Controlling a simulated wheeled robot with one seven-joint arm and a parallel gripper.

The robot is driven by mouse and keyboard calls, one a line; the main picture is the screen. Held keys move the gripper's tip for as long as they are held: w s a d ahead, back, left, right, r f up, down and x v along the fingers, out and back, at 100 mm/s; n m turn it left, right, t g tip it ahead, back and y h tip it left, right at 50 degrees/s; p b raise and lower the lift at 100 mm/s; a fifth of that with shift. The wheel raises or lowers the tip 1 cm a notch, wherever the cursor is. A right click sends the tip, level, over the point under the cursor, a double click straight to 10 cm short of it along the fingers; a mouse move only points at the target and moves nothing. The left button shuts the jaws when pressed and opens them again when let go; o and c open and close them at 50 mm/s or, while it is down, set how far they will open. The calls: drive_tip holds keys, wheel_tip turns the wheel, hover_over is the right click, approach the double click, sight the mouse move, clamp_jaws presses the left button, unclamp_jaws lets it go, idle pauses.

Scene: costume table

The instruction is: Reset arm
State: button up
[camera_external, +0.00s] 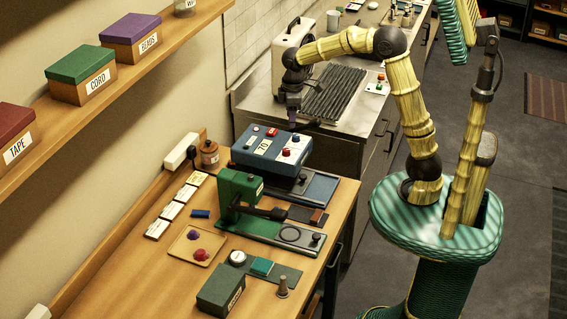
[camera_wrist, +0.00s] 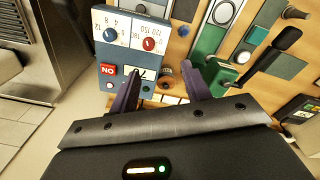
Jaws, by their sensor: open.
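My gripper (camera_external: 292,118) hangs above the back edge of the blue control box (camera_external: 271,148) at the far end of the wooden table. In the wrist view my gripper (camera_wrist: 162,78) is open, its two purple fingers wide apart with nothing held between them. The control box (camera_wrist: 134,40) shows there with two dials, a red button and a display. My arm is raised and bent, reaching left from its base beside the table. The green press (camera_external: 241,190) with its dark lever stands in front of the control box; it also shows in the wrist view (camera_wrist: 209,42).
A small tray (camera_external: 184,249) with red and purple pieces, white cards (camera_external: 171,211) and a dark green box (camera_external: 220,290) are on the table. A steel counter (camera_external: 345,120) with a ribbed black mat stands behind. A shelf (camera_external: 120,75) with labelled boxes runs along the wall.

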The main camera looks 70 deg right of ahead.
drive_tip(key=s+a+f+m+t, duration=0.1)
drive_tip(key=s+f, duration=0.3)
drive_tip(key=s, duration=0.4)
drive_tip(key=s+a+f+m+t, duration=0.1)
drive_tip(key=s+a+f+m, duration=0.3)
drive_tip(key=s, duration=0.4)
drive_tip(key=shift+s+a, duration=0.3)
drive_tip(key=shift+s, duration=0.05)
drive_tip(key=s+b+x, duration=0.3)
drive_tip(key=b+x, duration=1.1)
drive_tip(key=shift+f+b, duration=0.4)
drive_tip(key=shift+f, duration=0.2)
drive_tip(key=shift+a, duration=0.1)
